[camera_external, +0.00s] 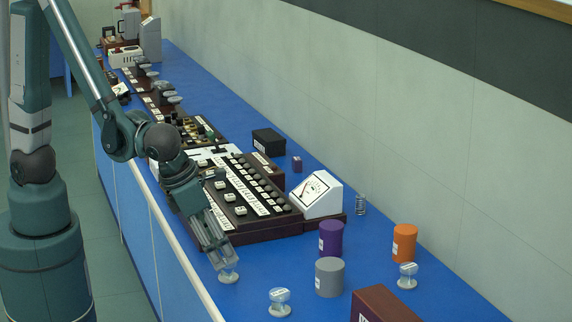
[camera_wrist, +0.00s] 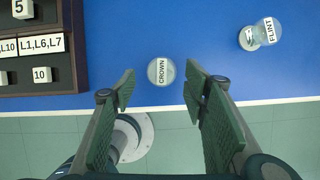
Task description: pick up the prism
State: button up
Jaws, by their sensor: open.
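No piece carries the word prism. A small clear round-topped piece labelled CROWN (camera_wrist: 158,84) stands on the blue bench near its front edge, between and just beyond my fingertips in the wrist view. It also shows in the external view (camera_external: 228,276), just below my gripper (camera_external: 221,259). A similar clear piece labelled FLINT (camera_wrist: 250,39) stands to its right, and in the external view (camera_external: 279,303) it is nearer the camera. My gripper (camera_wrist: 160,92) is open and empty, pointing down, with one finger to each side of the CROWN piece.
A dark switch panel (camera_external: 245,222) stands close behind my gripper, with a white meter (camera_external: 316,195) beside it. Grey (camera_external: 329,277), purple (camera_external: 331,239) and orange (camera_external: 404,243) cylinders, another clear piece (camera_external: 407,276) and a brown box (camera_external: 382,306) stand to the right.

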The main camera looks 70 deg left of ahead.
aim_at(225, 260)
jog(key=shift+f, duration=0.1)
dwell(0.3)
jog(key=shift+b+x, duration=0.7)
jog(key=shift+x, duration=1.9)
jog(key=shift+d, duration=0.1)
jog(key=c, duration=1)
